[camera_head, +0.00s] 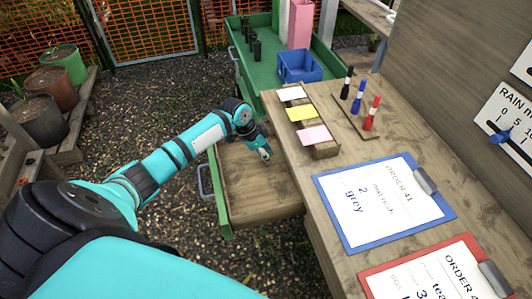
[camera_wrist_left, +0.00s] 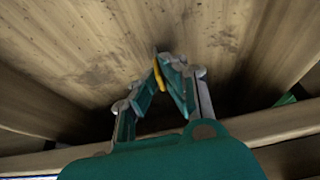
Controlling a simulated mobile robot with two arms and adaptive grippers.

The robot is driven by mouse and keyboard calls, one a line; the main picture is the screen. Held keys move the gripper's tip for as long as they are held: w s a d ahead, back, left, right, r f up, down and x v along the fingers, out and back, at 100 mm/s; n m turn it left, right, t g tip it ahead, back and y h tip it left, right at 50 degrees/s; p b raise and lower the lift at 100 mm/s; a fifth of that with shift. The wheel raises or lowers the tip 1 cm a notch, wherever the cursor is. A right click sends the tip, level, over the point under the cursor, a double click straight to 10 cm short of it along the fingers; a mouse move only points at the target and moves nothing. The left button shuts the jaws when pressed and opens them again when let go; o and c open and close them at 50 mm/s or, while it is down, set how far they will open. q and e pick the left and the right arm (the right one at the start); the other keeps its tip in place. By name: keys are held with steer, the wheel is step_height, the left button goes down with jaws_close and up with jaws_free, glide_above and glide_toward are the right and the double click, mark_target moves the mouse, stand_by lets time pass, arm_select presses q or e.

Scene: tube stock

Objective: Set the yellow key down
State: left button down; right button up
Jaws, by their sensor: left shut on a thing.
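My left gripper (camera_head: 265,154) is over the open wooden drawer (camera_head: 255,190), close beside the bench. In the left wrist view the fingers (camera_wrist_left: 165,68) are shut on a thin yellow key (camera_wrist_left: 158,73). Only a small part of the key shows between the fingertips. A bare wooden surface lies beyond it; I cannot tell whether the key touches it. The key cannot be made out in the head view. My right gripper is not in view.
On the bench are a wooden block with white, yellow and pink cards (camera_head: 302,113), a marker stand (camera_head: 370,124), a blue clipboard (camera_head: 345,220) and a red clipboard (camera_head: 380,288). A blue crate (camera_head: 298,66) stands in a green tray behind. The drawer's front part looks clear.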

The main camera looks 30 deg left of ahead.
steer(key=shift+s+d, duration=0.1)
arm_select(q)
steer(key=shift+f, duration=0.15)
steer(key=c, duration=1.5)
jaws_free()
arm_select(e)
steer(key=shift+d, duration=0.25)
arm_select(q)
steer(key=shift+r, duration=0.25)
steer(key=v, duration=1.2)
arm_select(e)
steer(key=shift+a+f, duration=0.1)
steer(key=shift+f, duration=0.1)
arm_select(q)
steer(key=shift+f, duration=0.15)
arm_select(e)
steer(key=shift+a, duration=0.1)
